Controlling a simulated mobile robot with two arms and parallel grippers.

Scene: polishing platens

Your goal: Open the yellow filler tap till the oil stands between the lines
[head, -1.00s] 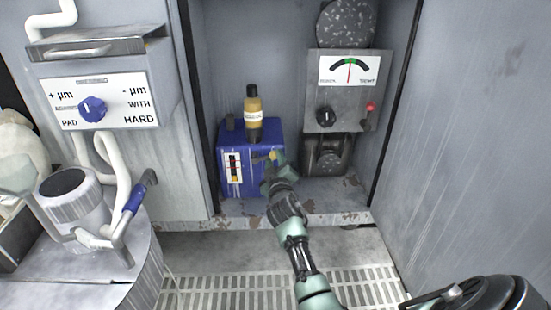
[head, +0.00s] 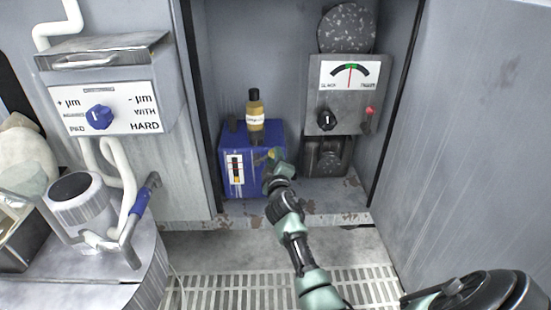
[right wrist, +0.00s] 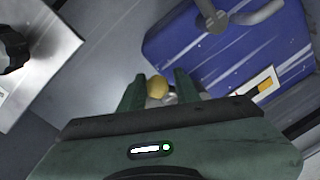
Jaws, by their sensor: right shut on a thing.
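A blue oil tank (head: 262,182) stands on the cabinet floor. Its white sight gauge (head: 236,170) has dark and red marks and an amber patch low down; the exact oil level is too small to tell. The gauge also shows in the right wrist view (right wrist: 262,86). The yellow filler tap (head: 273,154) is at the tank's upper right front. My right gripper (head: 275,163) is shut on it; in the right wrist view the yellow knob (right wrist: 158,86) sits between the fingertips. An amber bottle with a black cap (head: 256,118) stands upright on the tank. My left gripper is not in view.
Cabinet walls close in both sides. A blue-handled bar (head: 140,202) is at left.

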